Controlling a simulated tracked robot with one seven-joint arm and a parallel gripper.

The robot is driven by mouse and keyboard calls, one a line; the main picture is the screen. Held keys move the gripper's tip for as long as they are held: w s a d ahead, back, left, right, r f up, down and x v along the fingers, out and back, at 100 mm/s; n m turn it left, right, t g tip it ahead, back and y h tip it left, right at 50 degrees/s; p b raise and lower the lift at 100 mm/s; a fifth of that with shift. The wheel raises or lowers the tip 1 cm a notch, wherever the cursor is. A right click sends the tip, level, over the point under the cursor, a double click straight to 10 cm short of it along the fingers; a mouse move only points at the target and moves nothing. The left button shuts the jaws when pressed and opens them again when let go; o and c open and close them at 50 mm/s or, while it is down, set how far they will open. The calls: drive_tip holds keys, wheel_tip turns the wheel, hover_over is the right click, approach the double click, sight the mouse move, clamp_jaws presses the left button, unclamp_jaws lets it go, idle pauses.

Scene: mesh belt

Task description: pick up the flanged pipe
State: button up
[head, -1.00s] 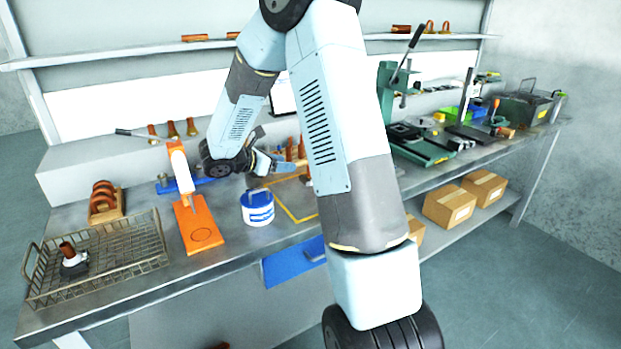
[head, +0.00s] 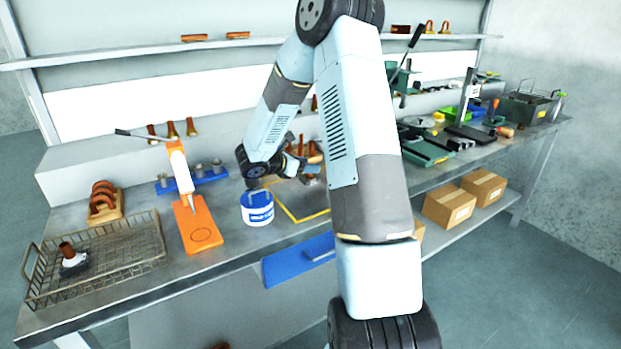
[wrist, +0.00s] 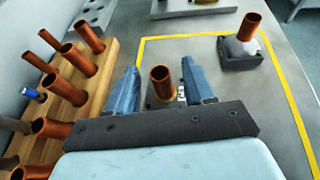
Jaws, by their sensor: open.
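In the wrist view my gripper (wrist: 160,82) is open, its two blue fingers apart. A copper pipe (wrist: 161,78) stands upright between and just beyond them, with a gap on each side; its lower part shows a dark, flat base, partly hidden by my gripper. A second copper pipe (wrist: 249,26) stands in a dark block at the upper right. I cannot tell for sure which is the flanged pipe, but the one between the fingers is nearest. In the head view my gripper (head: 312,170) is low over the bench, and my arm hides much around it.
A wooden rack (wrist: 75,110) of several copper pipes is close on the left in the wrist view. A yellow outline (wrist: 290,95) marks the bench. A white-and-blue tub (head: 257,209), an orange stand (head: 198,228) and a wire basket (head: 110,262) lie left in the head view.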

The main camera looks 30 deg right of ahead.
drive_tip(key=shift+x, duration=1.6)
clamp_jaws()
